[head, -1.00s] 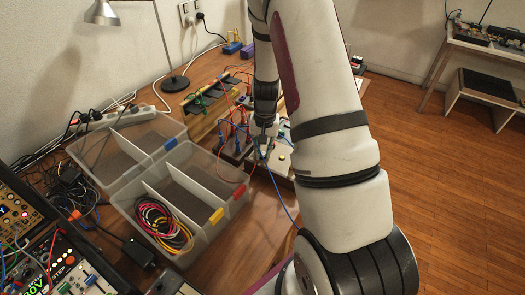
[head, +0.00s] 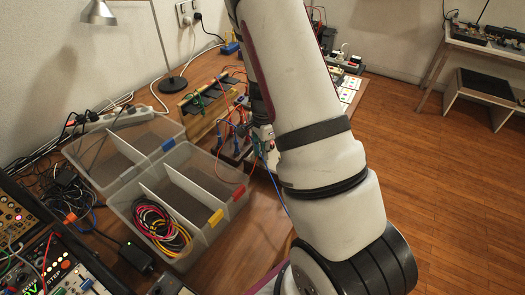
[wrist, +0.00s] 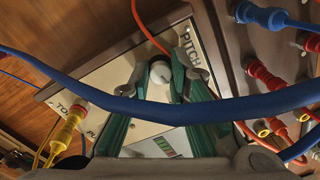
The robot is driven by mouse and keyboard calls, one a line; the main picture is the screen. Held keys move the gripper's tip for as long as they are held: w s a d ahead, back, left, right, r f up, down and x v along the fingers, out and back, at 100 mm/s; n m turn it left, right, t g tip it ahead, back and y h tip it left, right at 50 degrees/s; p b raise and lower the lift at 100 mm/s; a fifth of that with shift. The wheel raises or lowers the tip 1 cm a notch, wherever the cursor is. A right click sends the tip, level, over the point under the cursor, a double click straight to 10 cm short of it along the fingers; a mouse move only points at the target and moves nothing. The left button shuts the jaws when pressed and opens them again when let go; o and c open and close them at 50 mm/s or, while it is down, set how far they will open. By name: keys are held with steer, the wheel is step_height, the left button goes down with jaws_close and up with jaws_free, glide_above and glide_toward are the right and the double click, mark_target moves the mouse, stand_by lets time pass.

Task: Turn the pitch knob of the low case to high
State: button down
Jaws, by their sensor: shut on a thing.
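In the wrist view the low case has a beige panel (wrist: 100,78) with wooden sides. The pitch knob (wrist: 160,72) is a small pale round knob beside the printed PITCH label. My gripper (wrist: 160,76) has its two green fingers on either side of this knob, shut on it. A thick blue cable (wrist: 200,108) passes across the view in front of the fingers. In the head view my gripper (head: 265,140) is mostly hidden behind my arm, and the low case is largely covered too.
A yellow plug (wrist: 68,128) sits in the panel's left side. Blue and red plugs (wrist: 262,75) fill a dark neighbouring case on the right. A clear divided box (head: 215,245) with coiled cables stands left of my arm. A lamp (head: 165,60) stands behind.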

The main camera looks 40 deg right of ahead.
steer(key=m, duration=0.5)
steer(key=shift+m, duration=0.3)
steer(key=m, duration=0.5)
steer(key=shift+p, duration=0.4)
steer(key=shift+m, duration=0.4)
steer(key=c, duration=1.5)
jaws_free()
steer(key=shift+r, duration=0.1)
steer(key=r, duration=1.1)
steer(key=shift+a+r, duration=0.2)
steer(key=shift+r, duration=0.2)
